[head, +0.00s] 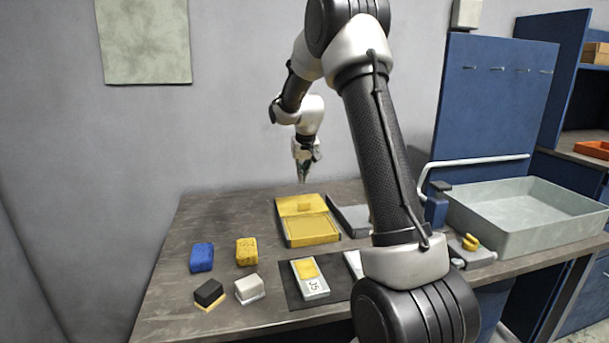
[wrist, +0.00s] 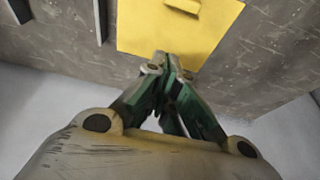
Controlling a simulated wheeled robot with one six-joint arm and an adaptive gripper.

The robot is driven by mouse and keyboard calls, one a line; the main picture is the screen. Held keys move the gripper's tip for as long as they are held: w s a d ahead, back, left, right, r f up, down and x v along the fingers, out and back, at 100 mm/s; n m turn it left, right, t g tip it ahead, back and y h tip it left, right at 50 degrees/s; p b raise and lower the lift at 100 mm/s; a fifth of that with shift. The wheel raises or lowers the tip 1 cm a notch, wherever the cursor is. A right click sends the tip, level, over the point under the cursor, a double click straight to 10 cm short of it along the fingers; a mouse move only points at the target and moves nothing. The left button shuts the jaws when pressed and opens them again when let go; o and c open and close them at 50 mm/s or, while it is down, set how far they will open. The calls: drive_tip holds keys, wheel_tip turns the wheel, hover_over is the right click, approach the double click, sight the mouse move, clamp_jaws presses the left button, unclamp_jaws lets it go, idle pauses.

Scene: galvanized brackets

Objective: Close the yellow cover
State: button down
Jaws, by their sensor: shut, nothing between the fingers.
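The yellow cover (head: 302,204) is at the back of a shallow yellow box (head: 290,242) on the table. It looks raised and tilted back, with a small tab on its face. The box's flat yellow inside shows in front of it. My gripper (head: 303,180) is above and just behind the cover, pointing down, with its fingers shut and empty. In the wrist view my gripper (wrist: 167,66) has its fingertips together over the lower edge of a yellow panel (wrist: 150,30), likely the cover. Whether they touch it cannot be told.
A grey box (head: 350,217) stands right of the yellow one, partly hidden by my arm. Blue (head: 202,257) and yellow sponges (head: 246,251), two small blocks and a dark mat (head: 292,299) lie in front. A grey basin (head: 525,210) is at right. The table's left back is clear.

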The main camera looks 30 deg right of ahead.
sight(300, 199)
drive_tip(key=x, duration=0.7)
drive_tip(key=shift+f, duration=0.15)
drive_tip(key=s, duration=0.2)
drive_tip(key=s+a, duration=0.1)
drive_tip(key=shift+r, duration=0.25)
drive_tip(key=shift+s+f, duration=0.1)
drive_tip(key=shift+s, duration=0.05)
drive_tip(key=shift+s+a, duration=0.1)
drive_tip(key=shift+s, duration=0.2)
